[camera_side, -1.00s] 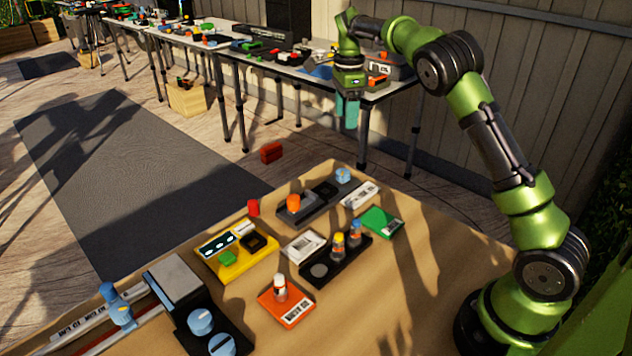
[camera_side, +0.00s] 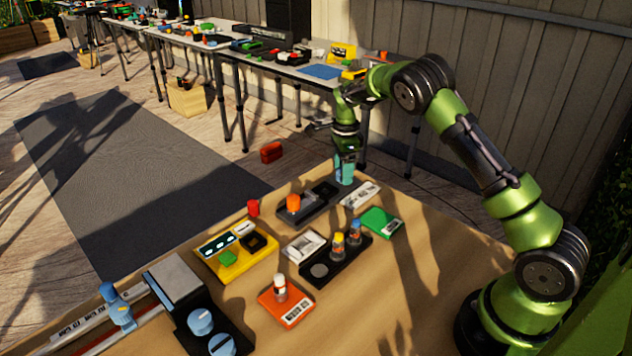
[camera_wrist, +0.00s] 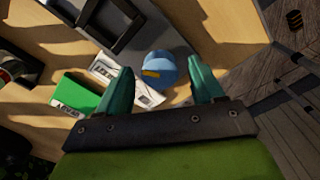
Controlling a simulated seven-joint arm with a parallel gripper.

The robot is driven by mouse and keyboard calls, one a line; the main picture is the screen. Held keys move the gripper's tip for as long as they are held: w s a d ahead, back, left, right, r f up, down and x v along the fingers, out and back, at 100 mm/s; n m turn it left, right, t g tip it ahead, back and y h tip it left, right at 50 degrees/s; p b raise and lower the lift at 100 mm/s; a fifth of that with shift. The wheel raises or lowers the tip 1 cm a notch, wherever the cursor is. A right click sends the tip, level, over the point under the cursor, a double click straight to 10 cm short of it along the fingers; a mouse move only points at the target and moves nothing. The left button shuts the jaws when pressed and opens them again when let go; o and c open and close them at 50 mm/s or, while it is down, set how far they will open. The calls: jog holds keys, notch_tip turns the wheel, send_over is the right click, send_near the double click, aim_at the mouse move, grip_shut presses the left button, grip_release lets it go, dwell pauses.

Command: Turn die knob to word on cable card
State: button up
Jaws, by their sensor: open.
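A round blue knob (camera_wrist: 160,70) with a yellow mark shows in the wrist view, between the two teal fingers and beyond their tips. In the side view, my gripper (camera_side: 345,178) is over the far end of the dark panel (camera_side: 312,207), and its fingers hide most or all of this knob. My gripper is open, a finger on each side of the knob in the wrist view; I cannot tell whether they touch it. A white printed card (camera_side: 361,195) lies beside the knob and also shows in the wrist view (camera_wrist: 105,68). Its words are not readable.
An orange knob (camera_side: 293,203) stands on the same panel. A green block (camera_side: 381,222), a dark holder (camera_side: 320,272) with small bottles, a yellow device (camera_side: 215,263) and an orange block (camera_side: 286,308) are nearby. The right side of the table is clear.

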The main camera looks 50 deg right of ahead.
jog(key=shift+f, duration=0.4)
jog(key=shift+c, duration=0.3)
jog(key=c, duration=1)
